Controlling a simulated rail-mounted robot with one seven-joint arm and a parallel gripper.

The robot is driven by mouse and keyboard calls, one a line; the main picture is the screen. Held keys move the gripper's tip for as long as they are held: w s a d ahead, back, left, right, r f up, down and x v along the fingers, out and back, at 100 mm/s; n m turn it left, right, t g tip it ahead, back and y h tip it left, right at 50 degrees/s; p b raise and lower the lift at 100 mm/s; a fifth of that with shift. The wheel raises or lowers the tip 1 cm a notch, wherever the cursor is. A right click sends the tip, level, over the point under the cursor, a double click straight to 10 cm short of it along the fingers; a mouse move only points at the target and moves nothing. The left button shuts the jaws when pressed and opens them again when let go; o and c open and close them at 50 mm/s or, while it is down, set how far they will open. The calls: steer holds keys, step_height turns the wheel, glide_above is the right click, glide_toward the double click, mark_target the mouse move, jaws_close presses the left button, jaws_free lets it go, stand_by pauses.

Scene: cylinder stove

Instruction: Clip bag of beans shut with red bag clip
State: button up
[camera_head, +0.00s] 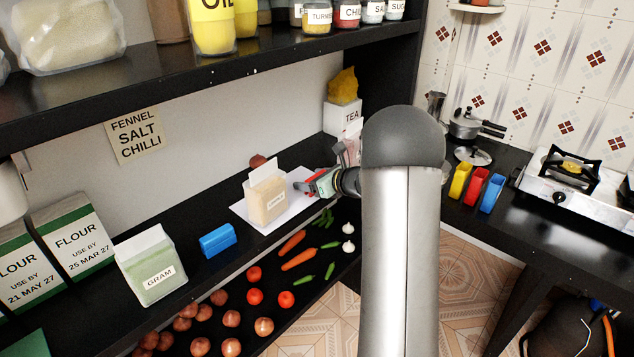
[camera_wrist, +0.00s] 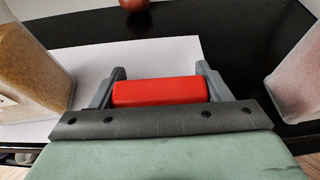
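My gripper (camera_head: 307,186) is shut on a red bag clip (camera_wrist: 160,91), held crosswise between the two grey fingers in the wrist view. In the head view it is just right of an upright clear bag (camera_head: 267,203) of tan contents on a white sheet; the label is too small to read. This bag also shows at the left edge of the wrist view (camera_wrist: 30,75), apart from the clip. A pinkish bag (camera_wrist: 298,80) stands at the right edge of the wrist view, and shows partly behind my arm in the head view. I cannot tell which bag holds beans.
A blue block-like piece (camera_head: 217,240) and a GRAM bag (camera_head: 155,275) stand on the left counter. A white sheet (camera_wrist: 110,62) lies below my gripper. Vegetables lie on the lower shelf. Yellow, red and blue pieces stand near the stove (camera_head: 570,185). An upper shelf (camera_head: 160,62) overhangs.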

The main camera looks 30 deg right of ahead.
steer(key=shift+c, duration=0.9)
steer(key=shift+r, duration=0.15)
steer(key=shift+r, duration=0.3)
step_height(320, 180, up, 3)
steer(key=shift+f+b, duration=0.15)
steer(key=shift+b, duration=0.45)
steer(key=s+a+r+b, duration=0.2)
steer(key=s+r, duration=0.7)
steer(key=s, duration=0.5)
steer(key=shift+r, duration=0.25)
